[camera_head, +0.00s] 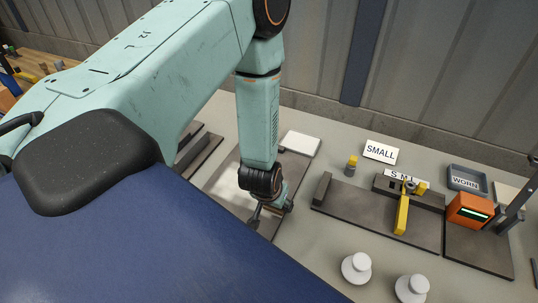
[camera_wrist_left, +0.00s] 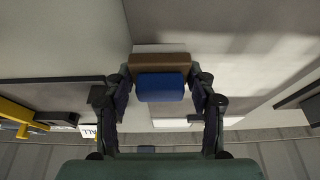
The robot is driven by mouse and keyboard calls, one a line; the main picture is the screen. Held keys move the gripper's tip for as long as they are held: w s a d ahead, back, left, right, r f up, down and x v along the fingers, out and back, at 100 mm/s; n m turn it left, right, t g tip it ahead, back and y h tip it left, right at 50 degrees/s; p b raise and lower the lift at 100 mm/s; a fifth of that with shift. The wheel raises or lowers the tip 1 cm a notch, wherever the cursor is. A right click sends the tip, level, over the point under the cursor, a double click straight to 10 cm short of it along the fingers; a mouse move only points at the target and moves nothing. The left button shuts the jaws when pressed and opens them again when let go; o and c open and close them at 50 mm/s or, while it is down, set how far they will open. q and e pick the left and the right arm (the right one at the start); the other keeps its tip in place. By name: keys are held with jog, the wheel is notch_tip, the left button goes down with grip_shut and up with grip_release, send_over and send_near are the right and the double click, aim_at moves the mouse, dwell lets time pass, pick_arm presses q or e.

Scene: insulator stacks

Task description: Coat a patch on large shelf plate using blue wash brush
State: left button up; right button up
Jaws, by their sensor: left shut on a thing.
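My left gripper (camera_head: 270,207) reaches down over a dark board with a pale plate (camera_head: 228,190) on it, left of the middle in the head view. In the left wrist view, the gripper (camera_wrist_left: 160,90) is shut on the blue wash brush (camera_wrist_left: 160,88). The brush shows a blue block and a brown part (camera_wrist_left: 160,62) between the two fingers. A pale surface lies beyond the brush. I cannot tell whether the brush touches it. The gripper hides part of the board. My right gripper is not in view.
A white block (camera_head: 300,143) lies behind the gripper. To the right are a SMALL sign (camera_head: 380,151), a yellow clamp (camera_head: 402,210), an orange meter (camera_head: 470,210) and a WORN tray (camera_head: 467,178). Two white insulators (camera_head: 356,267) stand in front. A wall closes the back.

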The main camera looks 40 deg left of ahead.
pick_arm(q)
jog(key=shift+d, duration=0.2)
jog(key=shift+a, duration=0.1)
jog(key=shift+r, duration=0.1)
jog(key=shift+a+r+p, duration=0.1)
jog(key=shift+r+p, duration=0.2)
jog(key=shift+p, duration=0.1)
notch_tip(320, 180, up, 3)
jog(key=p, duration=0.2)
jog(key=shift+p, duration=0.4)
jog(key=shift+r+p, duration=0.8)
jog(key=shift+r, duration=0.4)
